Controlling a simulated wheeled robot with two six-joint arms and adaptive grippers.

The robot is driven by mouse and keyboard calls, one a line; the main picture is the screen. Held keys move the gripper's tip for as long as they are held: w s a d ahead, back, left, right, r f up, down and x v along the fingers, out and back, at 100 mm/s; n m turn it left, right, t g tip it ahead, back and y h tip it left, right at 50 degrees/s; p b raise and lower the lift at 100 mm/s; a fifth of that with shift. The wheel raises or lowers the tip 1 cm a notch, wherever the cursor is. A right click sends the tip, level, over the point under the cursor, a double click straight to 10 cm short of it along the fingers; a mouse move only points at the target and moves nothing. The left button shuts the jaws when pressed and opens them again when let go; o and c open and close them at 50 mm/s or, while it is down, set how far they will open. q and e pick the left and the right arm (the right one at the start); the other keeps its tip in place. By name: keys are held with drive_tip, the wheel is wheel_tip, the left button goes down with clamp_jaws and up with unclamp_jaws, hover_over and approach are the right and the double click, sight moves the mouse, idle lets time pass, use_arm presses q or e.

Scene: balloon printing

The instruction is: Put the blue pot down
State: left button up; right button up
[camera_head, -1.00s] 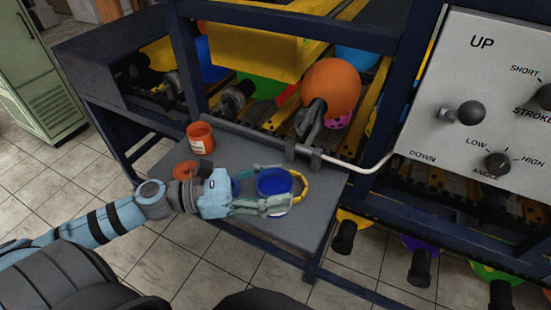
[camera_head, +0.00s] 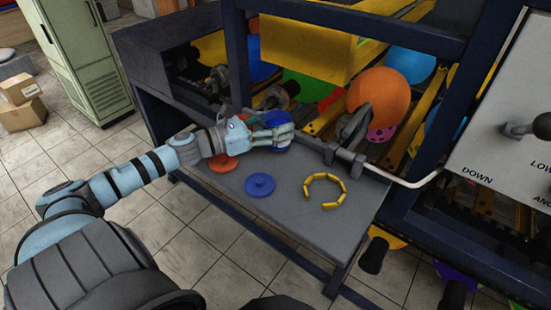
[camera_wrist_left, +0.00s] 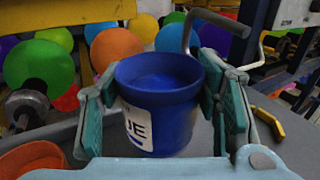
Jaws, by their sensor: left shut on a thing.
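The blue pot (camera_head: 271,117) is upright at the back of the grey table (camera_head: 290,225). My left gripper (camera_head: 277,133) is shut around it. In the left wrist view the blue pot (camera_wrist_left: 160,100), with a white label, sits between the two fingers of the gripper (camera_wrist_left: 160,92). I cannot tell whether its base touches the table. The orange pot (camera_wrist_left: 30,160) shows at the lower left of the wrist view; my gripper and arm hide it in the head view. My right gripper is not in view.
An orange lid (camera_head: 222,164), a blue lid (camera_head: 260,184) and a yellow ring (camera_head: 324,191) lie on the table. A bent metal bar (camera_head: 400,181) and the machine frame with balloons stand behind. The table's front is clear.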

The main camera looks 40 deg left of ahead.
use_arm(q)
wheel_tip(320, 180, down, 3)
drive_tip(key=shift+w+a, duration=0.1)
drive_tip(key=shift+f+b, duration=0.35)
drive_tip(key=shift+f, duration=1.35)
drive_tip(key=shift+f, duration=0.1)
drive_tip(key=o, duration=1.5)
drive_tip(key=shift+c, duration=0.2)
